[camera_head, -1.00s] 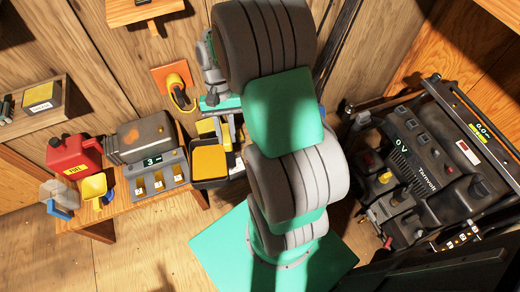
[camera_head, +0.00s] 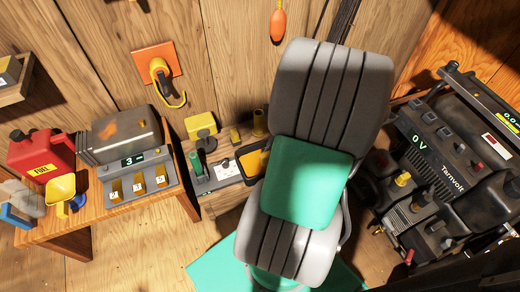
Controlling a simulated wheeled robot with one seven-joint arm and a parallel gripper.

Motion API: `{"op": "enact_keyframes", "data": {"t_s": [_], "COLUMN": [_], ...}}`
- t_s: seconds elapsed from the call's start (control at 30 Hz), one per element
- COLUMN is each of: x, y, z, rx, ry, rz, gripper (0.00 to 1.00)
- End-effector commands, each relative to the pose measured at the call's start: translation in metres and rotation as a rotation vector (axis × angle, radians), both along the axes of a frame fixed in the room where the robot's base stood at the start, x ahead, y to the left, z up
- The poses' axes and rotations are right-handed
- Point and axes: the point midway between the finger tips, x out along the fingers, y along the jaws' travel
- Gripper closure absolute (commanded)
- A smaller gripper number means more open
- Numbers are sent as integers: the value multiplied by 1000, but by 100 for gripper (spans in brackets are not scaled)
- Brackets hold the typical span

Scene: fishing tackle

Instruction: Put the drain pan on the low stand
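A dark-rimmed pan with an orange-yellow inside, which looks like the drain pan (camera_head: 254,163), shows at the left edge of my arm (camera_head: 308,185). My arm hides its right part, and I cannot tell what it rests on. A low wooden surface, perhaps the low stand (camera_head: 222,195), lies left of my arm against the wall; I cannot be sure that it is the stand. My gripper is hidden behind my own arm, so its fingers and any hold on the pan do not show.
The wooden bench (camera_head: 85,222) at left carries a red fuel can (camera_head: 40,158), a grey meter box (camera_head: 140,182) and a yellow scoop (camera_head: 62,187). A yellow box (camera_head: 200,125) and a green-handled tool (camera_head: 198,165) are left of the pan. A generator (camera_head: 430,165) stands at right.

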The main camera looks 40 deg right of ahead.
Motion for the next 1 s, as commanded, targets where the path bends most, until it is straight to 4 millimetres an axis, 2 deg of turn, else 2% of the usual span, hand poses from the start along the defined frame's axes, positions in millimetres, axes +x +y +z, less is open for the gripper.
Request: {"op": "enact_keyframes", "data": {"t_s": [0.27, 0.57, 0.83, 1.0], "x": [23, 63, 91, 102], "y": [-20, -54, -77, -87], "z": [-14, -39, -77, -91], "rx": [-4, -4, -3, -4], "ry": [-4, -4, -3, -4], "rz": [-2, 0, 1, 0], "gripper": [100, 100, 100, 100]}}
